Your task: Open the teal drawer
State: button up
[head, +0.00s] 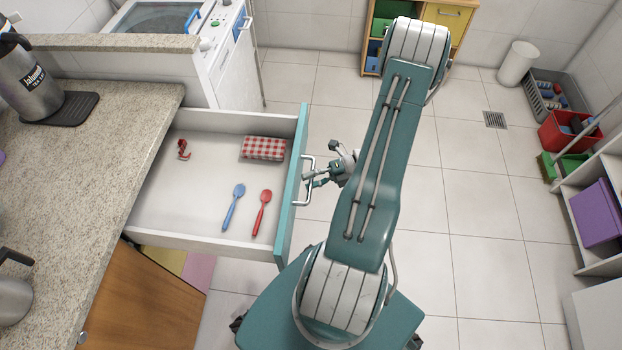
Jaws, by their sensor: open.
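The teal drawer (290,190) is pulled far out from under the counter, with its white inside showing. Its metal handle (310,181) is on the teal front, facing right. My gripper (312,180) is open at the handle, with its fingers reaching left toward the bar. I cannot tell whether they touch it. Inside the drawer lie a blue spoon (233,206), a red spoon (262,212), a folded red checked cloth (263,148) and a small red utensil (183,150).
A speckled counter (90,170) with a steel flask (32,80) is on the left. A white washing machine (226,55) stands behind the drawer. The tiled floor (480,230) between is clear.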

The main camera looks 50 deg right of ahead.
jog(key=shift+d, duration=0.15)
jog(key=v, duration=1.2)
jog(key=shift+r, duration=0.1)
jog(key=w+a+r+n+g+h, duration=0.45)
jog(key=a+r+n, duration=0.4)
jog(key=n, duration=0.25)
jog(key=w+a+r+n+g+h, duration=0.3)
jog(key=w+a+r+n+g, duration=0.3)
jog(key=r+n, duration=0.4)
jog(key=s+a+r+n+t+h, duration=0.3)
jog(key=a+n, duration=0.5)
jog(key=n, duration=0.3)
jog(key=s+a+r+n+t+h, duration=0.3)
jog(key=a+r+n+t, duration=0.2)
jog(key=n, duration=0.6)
notch_tip(320, 180, up, 3)
jog(key=a, duration=0.2)
jog(key=shift+a, duration=0.4)
